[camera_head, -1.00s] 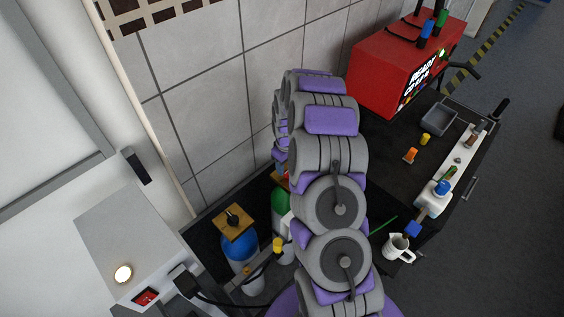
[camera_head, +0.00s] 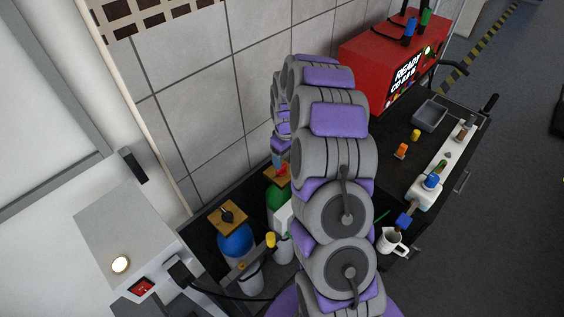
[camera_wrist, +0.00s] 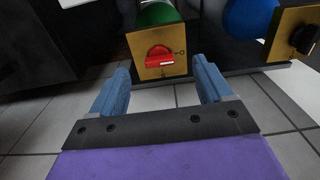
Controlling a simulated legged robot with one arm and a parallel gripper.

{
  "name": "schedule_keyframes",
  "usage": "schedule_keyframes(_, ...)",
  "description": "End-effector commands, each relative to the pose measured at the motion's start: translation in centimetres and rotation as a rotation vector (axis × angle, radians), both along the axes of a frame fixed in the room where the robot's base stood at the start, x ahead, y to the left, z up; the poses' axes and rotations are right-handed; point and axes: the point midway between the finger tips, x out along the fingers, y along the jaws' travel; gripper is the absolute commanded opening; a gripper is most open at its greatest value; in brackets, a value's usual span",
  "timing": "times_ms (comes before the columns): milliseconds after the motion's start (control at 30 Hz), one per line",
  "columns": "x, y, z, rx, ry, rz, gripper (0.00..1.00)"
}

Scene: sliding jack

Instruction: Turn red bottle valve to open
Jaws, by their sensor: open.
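The red valve (camera_wrist: 160,57) sits on a square wooden-coloured plate (camera_wrist: 146,70) on top of the green bottle (camera_wrist: 158,13). In the wrist view it lies ahead of my open gripper (camera_wrist: 163,88), between the lines of its two blue fingers and apart from them. In the head view the red valve (camera_head: 282,170) and green bottle (camera_head: 275,196) show beside my arm, partly hidden by it. The blue bottle (camera_head: 236,240) stands to the left with a black valve (camera_head: 229,215) on its own plate; that black valve also shows in the wrist view (camera_wrist: 305,38).
A white box with a lit round lamp and red switch (camera_head: 141,287) stands at the left. A yellow-topped fitting (camera_head: 270,240) is near the bottles. A tiled wall (camera_head: 200,100) rises behind. At the right, a black cart carries a red machine (camera_head: 385,65) and a white jug (camera_head: 391,241).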

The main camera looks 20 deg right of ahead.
Motion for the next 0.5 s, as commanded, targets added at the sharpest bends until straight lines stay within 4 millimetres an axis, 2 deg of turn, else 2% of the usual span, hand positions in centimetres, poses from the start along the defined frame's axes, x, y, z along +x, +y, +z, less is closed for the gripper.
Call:
schedule_keyframes(100,1.7,0.3,2.5,-0.007,-0.009,0.003,0.79)
schedule_keyframes(300,2.0,0.6,6.8,-0.011,-0.02,0.004,0.79)
schedule_keyframes(500,2.5,0.5,9.6,-0.011,-0.027,0.003,0.79)
